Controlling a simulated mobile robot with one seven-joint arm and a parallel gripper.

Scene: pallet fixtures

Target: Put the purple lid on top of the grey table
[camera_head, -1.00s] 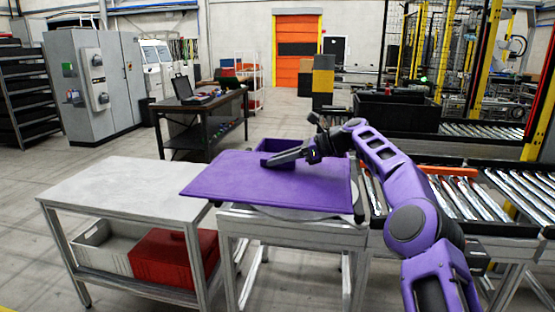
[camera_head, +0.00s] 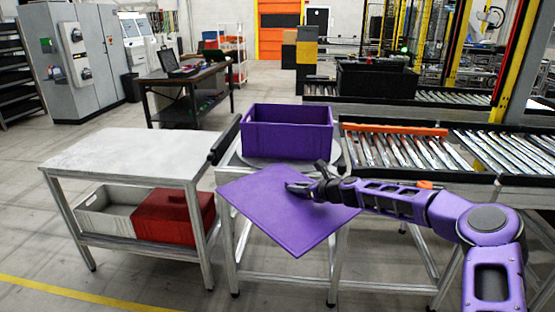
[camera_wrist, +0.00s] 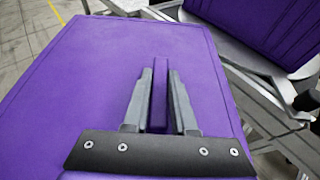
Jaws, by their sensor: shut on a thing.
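The purple lid (camera_head: 285,222) is a flat rectangular panel, held in the air in front of the table with the purple crate. My gripper (camera_head: 292,187) is shut on the raised rib in the middle of the lid's top. In the wrist view the lid (camera_wrist: 80,90) fills most of the picture, with my gripper's two fingers (camera_wrist: 160,90) on either side of the rib. The grey table (camera_head: 125,152) stands to the left. Its pale top is bare, and the lid is to the right of it, apart from it.
An open purple crate (camera_head: 288,138) stands on a round plate behind the lid. A red bin (camera_head: 172,218) and a grey bin (camera_head: 105,212) sit on the grey table's lower shelf. A dark post (camera_head: 224,140) rises between the tables. A roller conveyor (camera_head: 400,150) lies at right.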

